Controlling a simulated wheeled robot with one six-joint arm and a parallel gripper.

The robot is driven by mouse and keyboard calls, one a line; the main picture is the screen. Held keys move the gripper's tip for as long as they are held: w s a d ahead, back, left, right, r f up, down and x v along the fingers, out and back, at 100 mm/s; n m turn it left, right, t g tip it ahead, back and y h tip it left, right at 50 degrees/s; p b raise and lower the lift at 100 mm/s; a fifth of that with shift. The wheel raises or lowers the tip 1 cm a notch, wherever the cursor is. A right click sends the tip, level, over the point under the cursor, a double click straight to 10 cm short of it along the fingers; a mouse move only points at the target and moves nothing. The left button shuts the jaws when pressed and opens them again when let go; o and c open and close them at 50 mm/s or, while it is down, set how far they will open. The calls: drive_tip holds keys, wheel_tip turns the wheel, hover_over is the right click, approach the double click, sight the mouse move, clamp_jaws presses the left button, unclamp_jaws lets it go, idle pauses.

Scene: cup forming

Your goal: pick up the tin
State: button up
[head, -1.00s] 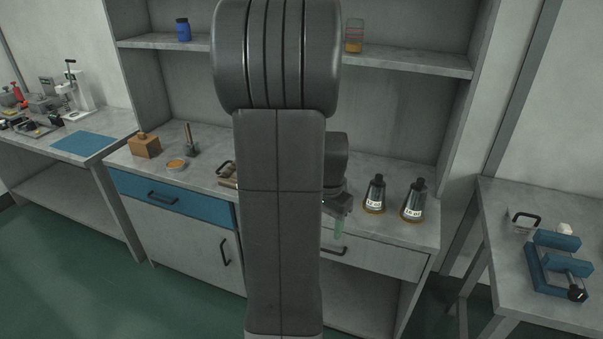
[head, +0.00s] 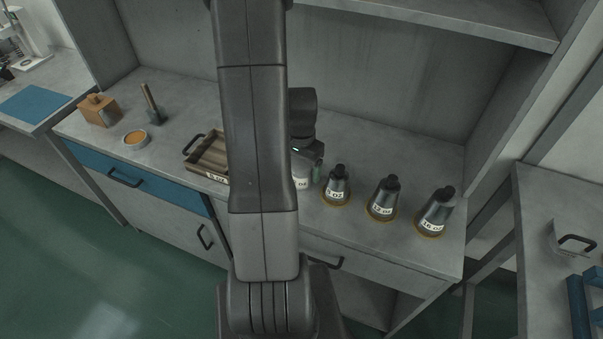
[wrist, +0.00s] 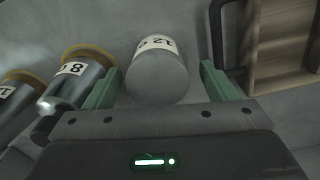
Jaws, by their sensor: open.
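A small round tin (head: 135,139) with orange contents sits on the counter at the left in the head view, well to the left of my gripper (head: 311,168). It is not in the wrist view. My gripper (wrist: 160,82) is open, its green fingers on either side of a pale cylinder (wrist: 157,75) with a label reading 12. The cylinder also shows in the head view (head: 301,182), partly hidden by my arm. I cannot tell whether the fingers touch it.
Several dark labelled cone-shaped formers (head: 382,198) stand right of my gripper. A wooden tray (head: 209,160) with a handle is left of it. A wooden block (head: 99,110) and a handled tool (head: 153,104) stand near the tin. A shelf (head: 440,22) hangs above.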

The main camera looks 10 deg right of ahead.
drive_tip(key=shift+s+f, duration=0.1)
drive_tip(key=shift+f, duration=1.4)
drive_tip(key=c, duration=1.1)
drive_tip(key=shift+r, duration=0.1)
